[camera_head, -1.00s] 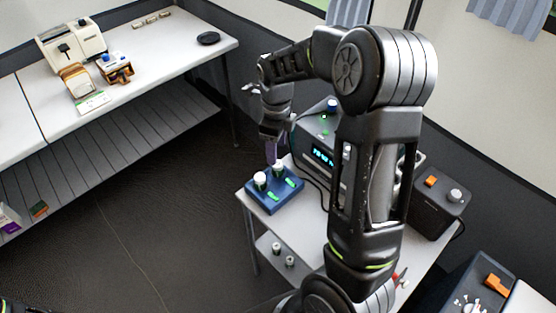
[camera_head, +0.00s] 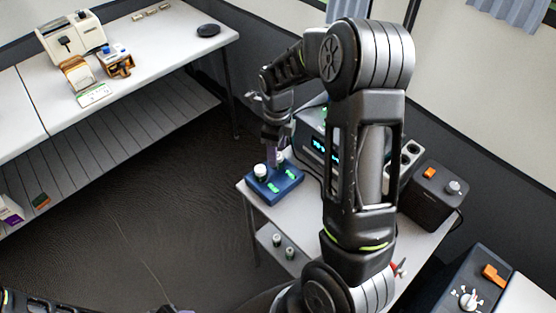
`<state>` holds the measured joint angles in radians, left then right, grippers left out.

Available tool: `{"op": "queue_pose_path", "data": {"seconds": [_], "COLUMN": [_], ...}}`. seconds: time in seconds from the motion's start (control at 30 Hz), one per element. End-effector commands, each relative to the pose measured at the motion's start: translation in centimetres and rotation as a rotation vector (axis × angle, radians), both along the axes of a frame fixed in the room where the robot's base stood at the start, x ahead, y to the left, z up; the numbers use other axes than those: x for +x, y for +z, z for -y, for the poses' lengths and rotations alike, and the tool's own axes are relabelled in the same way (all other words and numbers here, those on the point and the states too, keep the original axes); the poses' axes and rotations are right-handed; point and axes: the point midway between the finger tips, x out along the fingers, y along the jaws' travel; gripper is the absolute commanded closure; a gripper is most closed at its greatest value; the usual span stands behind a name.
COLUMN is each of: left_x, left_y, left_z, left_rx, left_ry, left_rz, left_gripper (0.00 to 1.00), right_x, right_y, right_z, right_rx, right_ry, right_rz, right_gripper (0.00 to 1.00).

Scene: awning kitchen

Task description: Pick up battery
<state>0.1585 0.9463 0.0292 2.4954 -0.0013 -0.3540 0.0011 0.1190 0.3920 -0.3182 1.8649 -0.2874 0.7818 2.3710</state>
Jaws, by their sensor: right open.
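A blue holder (camera_head: 287,184) with green marks stands at the left corner of the small white table. One white-topped cylinder (camera_head: 260,171), which looks like a battery, stands upright in its left part. A second white-topped cylinder (camera_head: 280,158) is at the back right of the holder, partly hidden by my right gripper. My right gripper (camera_head: 273,163) is open and points down over the holder, close beside the second cylinder. I cannot tell whether its fingers are around it or touch it.
A grey device with a lit display (camera_head: 319,145) stands right behind the holder. A black box with an orange switch (camera_head: 430,190) is at the table's right. Two small cylinders (camera_head: 284,246) stand on the lower shelf. A long white counter (camera_head: 160,50) is at the back left.

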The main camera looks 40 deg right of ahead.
Motion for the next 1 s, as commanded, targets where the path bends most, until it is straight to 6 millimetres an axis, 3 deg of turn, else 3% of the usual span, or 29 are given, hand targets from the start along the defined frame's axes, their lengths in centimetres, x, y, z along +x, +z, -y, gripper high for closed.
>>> {"op": "queue_pose_path", "data": {"seconds": [0.13, 0.27, 0.83, 1.0], "left_x": [0.0, -0.1, -0.1, -0.1], "left_y": [0.5, 0.6, 0.5, 0.5], "left_z": [0.0, 0.0, 0.0, 0.0], "left_rx": [0.001, 0.001, 0.001, 0.001], "left_ry": [0.0, 0.001, 0.001, 0.001], "left_rz": [-0.001, -0.001, -0.001, -0.001], "left_gripper": [0.6, 0.6, 0.6, 0.6], "right_x": [0.0, 0.1, 0.1, 0.1], "right_y": [-2.2, -3.1, -3.1, -3.1], "right_z": [0.1, 0.1, 0.1, 0.1], "right_rx": [0.001, 0.0, 0.0, 0.0], "right_ry": [-0.001, 0.0, 0.0, 0.0], "right_rz": [-0.004, -0.001, 0.0, 0.0], "right_gripper": [0.45, 0.45, 0.45, 0.58]}}
